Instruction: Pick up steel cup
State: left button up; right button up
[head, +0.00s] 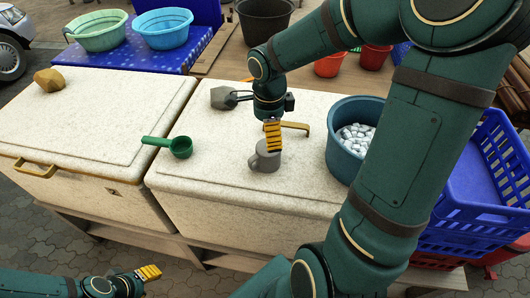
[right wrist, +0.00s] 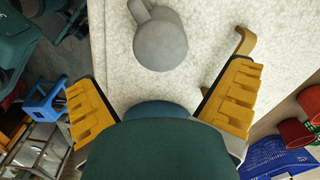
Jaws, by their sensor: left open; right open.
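My right gripper (head: 273,134) is open above and beside the cup; one yellow finger overlaps the cup's rim in the head view. In the right wrist view both yellow fingers of this gripper (right wrist: 158,88) are spread with nothing between them. My left gripper (head: 146,273) is open and empty at the lower left, away from the chests.
A green ladle (head: 178,147) lies left of the cup. A brass handle (head: 294,126) sits behind it. A blue tub of pale lumps (head: 339,157) stands to the right, before a blue crate (head: 460,200). A grey object (head: 222,98) lies behind.

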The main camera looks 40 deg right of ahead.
aim_at(267, 153)
jog(key=f, duration=0.8)
jog(key=shift+w+a+f, duration=0.15)
jog(key=shift+a+f, duration=0.05)
jog(key=shift+f, duration=0.2)
jog(key=c, duration=1.1)
